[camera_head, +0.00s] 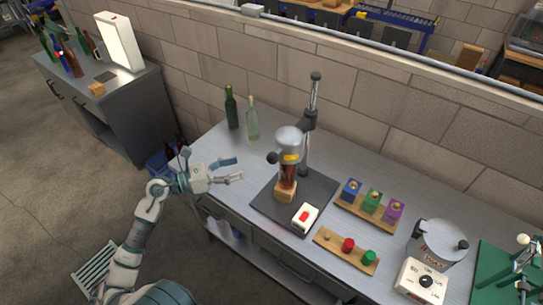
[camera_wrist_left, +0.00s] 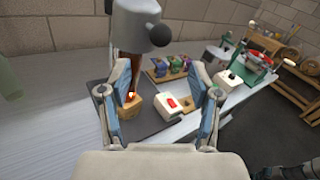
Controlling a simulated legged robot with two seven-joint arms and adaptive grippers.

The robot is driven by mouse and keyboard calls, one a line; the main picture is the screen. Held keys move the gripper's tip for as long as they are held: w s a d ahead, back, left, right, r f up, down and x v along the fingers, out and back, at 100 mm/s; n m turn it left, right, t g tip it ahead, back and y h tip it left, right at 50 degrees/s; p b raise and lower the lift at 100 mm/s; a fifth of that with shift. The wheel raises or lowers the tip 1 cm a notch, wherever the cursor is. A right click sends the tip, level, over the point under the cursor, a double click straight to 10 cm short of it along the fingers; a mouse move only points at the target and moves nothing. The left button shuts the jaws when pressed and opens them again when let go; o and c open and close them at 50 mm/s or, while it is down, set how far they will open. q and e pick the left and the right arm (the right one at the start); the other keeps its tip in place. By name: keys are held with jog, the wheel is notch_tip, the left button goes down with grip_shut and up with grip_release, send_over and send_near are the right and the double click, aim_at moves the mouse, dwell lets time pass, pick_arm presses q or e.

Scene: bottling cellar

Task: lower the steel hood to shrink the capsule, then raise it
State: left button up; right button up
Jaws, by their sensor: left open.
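The hood appears to cover the bottle's top; the capsule is hidden. My left gripper (camera_head: 240,169) is open and empty, left of the hood and apart from it. In the left wrist view the hood (camera_wrist_left: 138,22) and its knob (camera_wrist_left: 160,36) show beyond and above the open fingers (camera_wrist_left: 162,78).
A white box with a red button (camera_head: 305,217) sits on the dark base plate (camera_head: 262,205). Green and clear bottles (camera_head: 252,120) stand behind left. Wooden racks (camera_head: 347,252) with coloured pieces and a steel pot (camera_head: 437,240) are right.

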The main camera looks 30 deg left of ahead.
aim_at(268, 156)
pick_arm(q)
jog(key=p+x, duration=0.2)
jog(key=x, duration=0.9)
jog(key=shift+r+p, duration=0.1)
jog(key=shift+p, duration=0.3)
jog(key=shift+w+d, duration=0.4)
jog(key=shift+w, duration=0.1)
